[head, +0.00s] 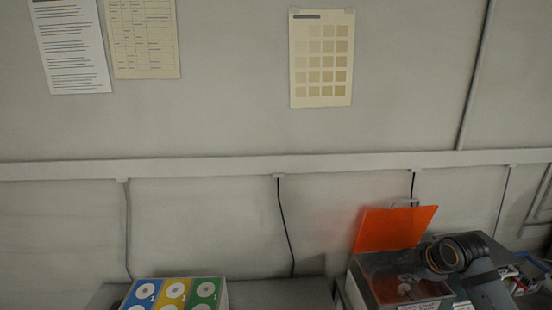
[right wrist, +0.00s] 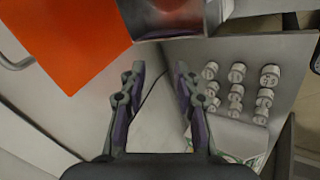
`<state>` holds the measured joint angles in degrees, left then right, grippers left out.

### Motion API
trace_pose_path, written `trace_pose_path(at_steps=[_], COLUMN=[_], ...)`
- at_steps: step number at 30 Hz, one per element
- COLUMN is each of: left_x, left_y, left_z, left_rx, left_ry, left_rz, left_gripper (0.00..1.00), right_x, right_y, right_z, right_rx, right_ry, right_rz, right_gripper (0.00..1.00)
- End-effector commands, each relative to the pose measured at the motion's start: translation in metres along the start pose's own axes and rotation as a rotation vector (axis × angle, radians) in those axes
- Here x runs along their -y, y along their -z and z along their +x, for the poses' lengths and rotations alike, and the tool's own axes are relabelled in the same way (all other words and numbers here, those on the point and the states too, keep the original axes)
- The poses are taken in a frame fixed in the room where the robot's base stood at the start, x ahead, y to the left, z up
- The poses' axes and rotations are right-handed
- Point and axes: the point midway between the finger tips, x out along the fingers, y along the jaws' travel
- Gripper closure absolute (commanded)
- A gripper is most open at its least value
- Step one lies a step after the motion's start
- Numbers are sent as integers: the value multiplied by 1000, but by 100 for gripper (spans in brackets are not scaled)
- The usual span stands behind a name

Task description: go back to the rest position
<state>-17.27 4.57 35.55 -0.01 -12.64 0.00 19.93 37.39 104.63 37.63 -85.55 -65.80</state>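My right gripper (right wrist: 159,74) is open in the right wrist view, with nothing between its two fingers. Its fingertips are near a box (right wrist: 165,30) with an orange lid (right wrist: 65,35). In the head view the orange lid (head: 395,229) stands raised at the back of the box (head: 358,291) at the lower right. A dark, round part of my right arm (head: 455,252) shows in front of the box's right side; its fingertips cannot be made out there. My left gripper is in neither view.
A case with blue, yellow and green panels (head: 173,291) bearing white discs sits at the bottom left of the head view. Several small white cylinders (right wrist: 237,73) stand on a grey surface right of the gripper. A rail (head: 200,169) crosses the wall, with cables hanging below.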

Motion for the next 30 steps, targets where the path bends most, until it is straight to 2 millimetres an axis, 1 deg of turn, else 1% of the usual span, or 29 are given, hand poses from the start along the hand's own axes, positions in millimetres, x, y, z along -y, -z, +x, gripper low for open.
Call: trace_pose_path(at_steps=[1, 2, 3, 5, 6, 8, 9, 12, 15, 18, 23, 24, 25, 30], left_x=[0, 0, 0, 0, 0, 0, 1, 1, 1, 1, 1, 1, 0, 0], left_y=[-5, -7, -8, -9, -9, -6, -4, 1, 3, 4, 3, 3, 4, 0], left_z=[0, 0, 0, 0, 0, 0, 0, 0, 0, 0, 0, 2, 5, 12], left_rx=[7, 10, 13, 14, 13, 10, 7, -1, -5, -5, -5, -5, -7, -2], left_ry=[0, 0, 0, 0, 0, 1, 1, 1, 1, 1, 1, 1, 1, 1], left_rz=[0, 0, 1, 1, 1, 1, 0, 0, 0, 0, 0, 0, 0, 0], left_gripper=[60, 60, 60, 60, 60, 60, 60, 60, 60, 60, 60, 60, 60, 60], right_x=[34, 55, 85, 127, 152, 184, 204, 243, 274, 300, 334, 341, 344, 366], right_y=[10, 15, 22, 30, 34, 39, 41, 42, 42, 39, 32, 29, 27, 14], right_z=[14, 20, 27, 32, 33, 31, 28, 18, 6, -8, -32, -30, -17, 34], right_rx=[5, 12, 24, 47, 63, 87, 104, 147, 189, 234, 312, 329, 330, 346], right_ry=[35, 53, 76, 103, 116, 131, 140, 150, 153, 149, 129, 123, 124, 136], right_rz=[57, 102, 173, 287, 361, 469, 537, 693, 835, 968, 1172, 1205, 1199, 1197], right_gripper=[68, 68, 68, 68, 68, 68, 68, 68, 68, 68, 68, 68, 68, 68])
